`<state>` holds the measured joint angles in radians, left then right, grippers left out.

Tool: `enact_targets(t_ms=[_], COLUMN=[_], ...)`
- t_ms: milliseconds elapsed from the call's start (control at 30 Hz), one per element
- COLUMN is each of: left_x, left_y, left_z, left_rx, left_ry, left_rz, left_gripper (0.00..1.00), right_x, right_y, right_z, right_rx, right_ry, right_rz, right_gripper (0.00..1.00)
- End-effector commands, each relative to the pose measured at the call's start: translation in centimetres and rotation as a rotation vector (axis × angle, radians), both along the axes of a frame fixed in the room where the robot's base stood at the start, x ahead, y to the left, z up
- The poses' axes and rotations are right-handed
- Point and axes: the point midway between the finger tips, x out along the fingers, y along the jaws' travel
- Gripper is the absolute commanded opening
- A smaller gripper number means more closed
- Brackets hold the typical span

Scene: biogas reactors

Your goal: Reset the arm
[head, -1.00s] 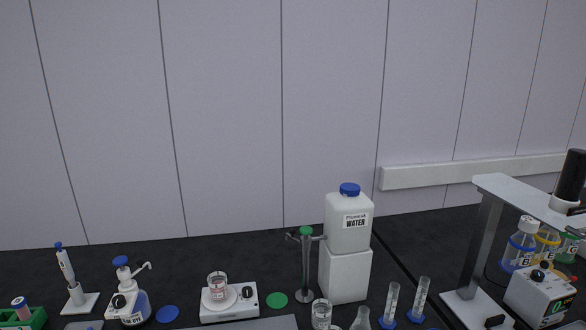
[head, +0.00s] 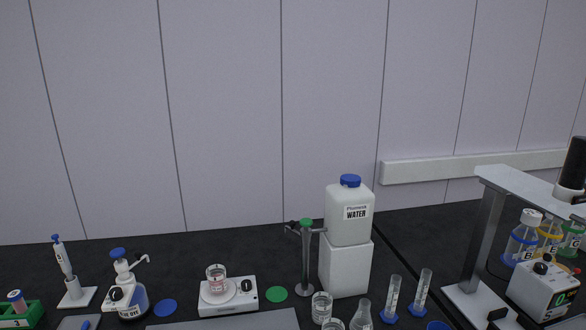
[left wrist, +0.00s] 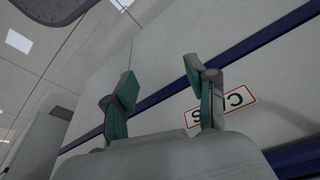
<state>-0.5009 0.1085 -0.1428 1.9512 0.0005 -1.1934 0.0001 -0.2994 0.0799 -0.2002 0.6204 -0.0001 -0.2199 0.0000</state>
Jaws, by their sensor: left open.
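My left gripper (left wrist: 162,100) shows in the left wrist view with its two green-padded fingers spread apart and nothing between them. Behind it are a pale wall with a dark blue stripe and a red-framed sign (left wrist: 220,107). Neither of my arms shows in the head view, and my right gripper is in no view.
The black bench holds a pipette on a stand (head: 66,272), a dispenser bottle (head: 125,290), a stirrer with a beaker (head: 228,297), a white water container (head: 347,225), measuring cylinders (head: 392,298) and a glass flask (head: 361,314). A metal stand (head: 486,235) and capped bottles (head: 522,240) are at right.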

Motion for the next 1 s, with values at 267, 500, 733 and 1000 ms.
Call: enact_targets(t_ms=[267,500,733,1000], left_x=[-5.0,-13.4,-18.7,-19.4], left_y=[0.7,2.1,3.2,3.3], left_z=[-18.3,-29.4,-33.1,-33.4], left_rx=[0.009,0.016,0.021,0.021], left_ry=[0.075,0.128,0.153,0.154], left_rz=[-0.013,-0.025,-0.034,-0.035], left_gripper=[0.57,0.57,0.57,0.57], right_x=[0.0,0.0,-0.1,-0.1], right_y=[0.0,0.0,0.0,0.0], right_z=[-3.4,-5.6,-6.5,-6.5], right_rx=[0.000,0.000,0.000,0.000], right_ry=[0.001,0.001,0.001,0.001], right_rz=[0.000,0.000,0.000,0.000], right_gripper=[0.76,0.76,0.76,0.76])
